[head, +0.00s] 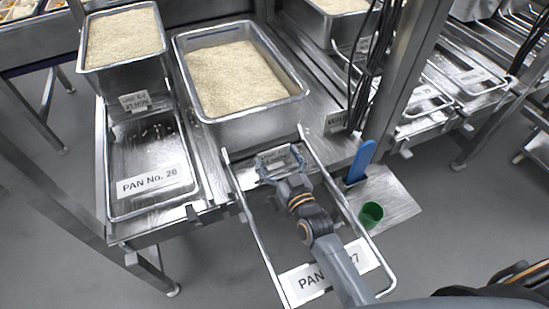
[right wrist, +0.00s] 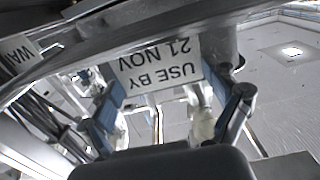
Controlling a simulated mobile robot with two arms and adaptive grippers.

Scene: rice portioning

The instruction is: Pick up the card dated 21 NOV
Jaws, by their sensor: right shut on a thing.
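The card reading USE BY 21 NOV (right wrist: 160,66) shows upside down in the right wrist view, between the fingers of my right gripper (right wrist: 168,95). In the head view the same card (head: 278,158) is small and pale, at the front of the middle rice pan (head: 255,125). My right gripper (head: 281,167) is shut on the card there. I cannot tell whether the card still touches the pan or its holder. My left gripper is not in view.
Another rice pan (head: 127,75) with its own card (head: 134,101) stands at left, behind the tray labelled PAN No. 26 (head: 110,165). A tray (head: 384,270) with a partly covered label lies under my right arm. A blue handle (head: 360,160) and a green cup (head: 371,214) are at right.

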